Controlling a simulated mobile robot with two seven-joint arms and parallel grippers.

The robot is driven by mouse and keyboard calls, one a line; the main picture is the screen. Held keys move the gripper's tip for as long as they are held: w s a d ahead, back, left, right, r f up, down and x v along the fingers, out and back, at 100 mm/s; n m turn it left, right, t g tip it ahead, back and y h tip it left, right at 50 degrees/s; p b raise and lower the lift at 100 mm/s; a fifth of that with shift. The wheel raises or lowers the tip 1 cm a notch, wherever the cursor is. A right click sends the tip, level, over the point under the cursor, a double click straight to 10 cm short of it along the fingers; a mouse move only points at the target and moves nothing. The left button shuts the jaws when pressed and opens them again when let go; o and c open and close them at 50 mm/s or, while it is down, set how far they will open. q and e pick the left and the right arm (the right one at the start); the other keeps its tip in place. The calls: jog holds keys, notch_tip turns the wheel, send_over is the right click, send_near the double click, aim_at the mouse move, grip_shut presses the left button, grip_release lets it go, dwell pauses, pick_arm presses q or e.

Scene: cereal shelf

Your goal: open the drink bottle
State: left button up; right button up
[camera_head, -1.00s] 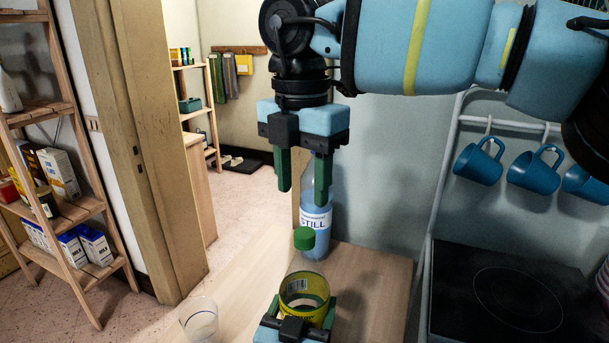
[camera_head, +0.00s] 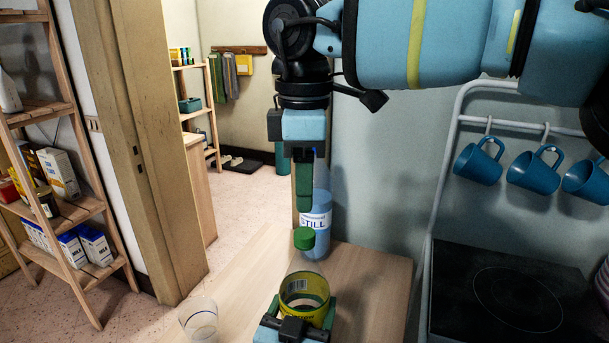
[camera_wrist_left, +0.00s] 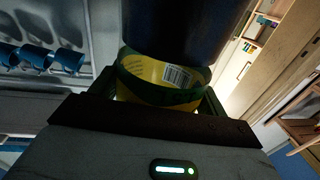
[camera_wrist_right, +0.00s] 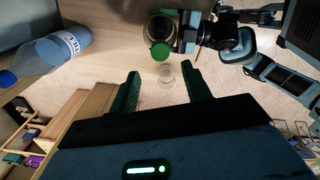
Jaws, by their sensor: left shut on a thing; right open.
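The drink bottle (camera_head: 305,288) is clear with a yellow-green label and a green cap (camera_head: 304,238). It stands upright over the wooden counter. My left gripper (camera_head: 296,325) is shut on its lower part; the label shows between the jaws in the left wrist view (camera_wrist_left: 165,78). My right gripper (camera_head: 304,188) is open and empty, pointing down just above the cap. In the right wrist view, the green cap (camera_wrist_right: 161,52) lies beyond the two open fingers (camera_wrist_right: 160,90), apart from them.
A blue bottle (camera_head: 318,220) labelled STILL stands close behind the drink bottle. A clear glass (camera_head: 199,320) stands on the counter at left. A dark cooktop (camera_head: 510,300) and hanging blue mugs (camera_head: 478,162) are at right. The counter (camera_head: 370,285) right of the bottle is clear.

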aim_at(305, 232)
jog(key=shift+f, duration=3.8)
